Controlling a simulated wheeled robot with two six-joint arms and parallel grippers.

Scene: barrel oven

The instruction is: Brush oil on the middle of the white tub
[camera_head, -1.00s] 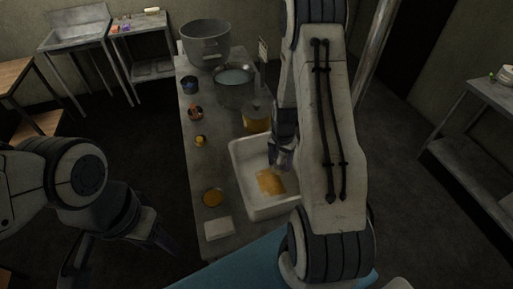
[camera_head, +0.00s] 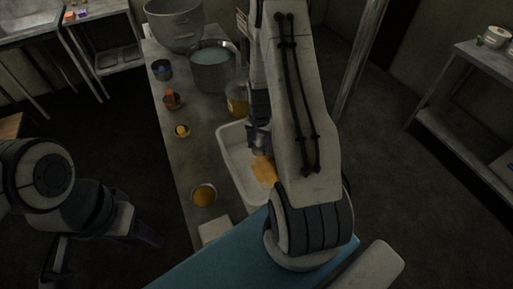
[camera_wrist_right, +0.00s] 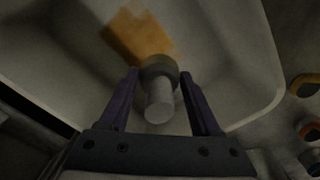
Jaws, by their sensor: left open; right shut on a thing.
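The white tub (camera_head: 227,152) stands on the long table, partly hidden by my right arm. My right gripper (camera_head: 259,140) is over the tub, largely hidden in the head view. In the right wrist view its purple fingers (camera_wrist_right: 165,112) are shut on a grey round-ended brush handle (camera_wrist_right: 159,95). My left gripper (camera_head: 100,252) is open and empty, left of the table, low in the head view.
The table (camera_head: 180,165) also holds a grey pot (camera_head: 174,28), a pot of pale liquid (camera_head: 212,70), an amber jar (camera_head: 237,100), small bowls, an orange dish (camera_head: 204,195) and a white block (camera_head: 215,230). A blue surface (camera_head: 205,265) lies in front.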

